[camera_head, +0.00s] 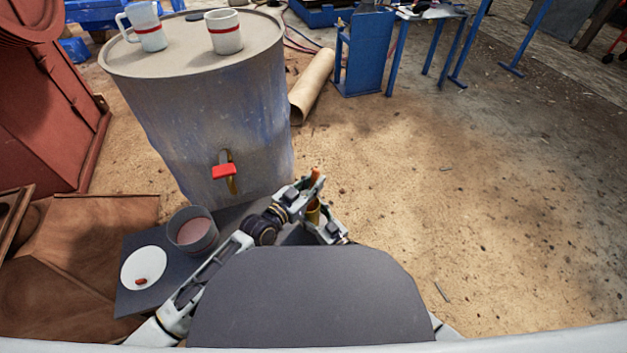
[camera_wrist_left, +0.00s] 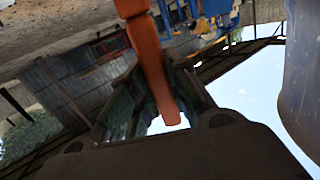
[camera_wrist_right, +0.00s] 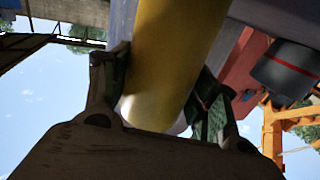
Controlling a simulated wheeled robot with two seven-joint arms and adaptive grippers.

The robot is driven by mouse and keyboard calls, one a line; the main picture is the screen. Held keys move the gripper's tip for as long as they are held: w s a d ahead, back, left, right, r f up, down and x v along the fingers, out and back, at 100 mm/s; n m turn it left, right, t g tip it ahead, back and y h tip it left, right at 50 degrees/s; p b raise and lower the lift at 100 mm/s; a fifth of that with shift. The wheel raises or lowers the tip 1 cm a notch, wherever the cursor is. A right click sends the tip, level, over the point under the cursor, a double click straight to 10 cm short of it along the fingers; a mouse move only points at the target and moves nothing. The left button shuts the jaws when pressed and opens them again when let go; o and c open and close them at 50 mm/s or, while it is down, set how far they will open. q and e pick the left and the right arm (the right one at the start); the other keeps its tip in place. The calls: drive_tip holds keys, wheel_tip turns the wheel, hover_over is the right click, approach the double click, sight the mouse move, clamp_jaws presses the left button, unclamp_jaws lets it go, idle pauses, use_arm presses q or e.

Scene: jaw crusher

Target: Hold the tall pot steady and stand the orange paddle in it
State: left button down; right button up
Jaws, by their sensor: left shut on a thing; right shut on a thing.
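My left gripper (camera_head: 311,184) is shut on the orange paddle (camera_head: 316,174). In the left wrist view the paddle (camera_wrist_left: 152,65) is a long orange bar that runs between the fingers. My right gripper (camera_head: 324,224) is lower and shut on the tall yellow pot (camera_head: 313,211). In the right wrist view the pot (camera_wrist_right: 170,60) is a smooth yellow cylinder between the fingers. In the head view the paddle shows just above the pot, partly hidden by my left gripper. The pot's mouth is hidden, so I cannot tell whether the paddle's end is inside it.
A large metal drum (camera_head: 205,115) with a red-handled tap (camera_head: 224,172) stands behind the grippers, with two mugs on top. The sandy ground at right is open.

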use_arm(q)
drive_tip(key=shift+f, duration=1.6)
drive_tip(key=c, duration=1.3)
unclamp_jaws()
drive_tip(key=shift+f, duration=0.1)
drive_tip(key=shift+a, duration=0.1)
drive_tip(key=shift+v, duration=5.95)
use_arm(e)
drive_tip(key=o, duration=1.1)
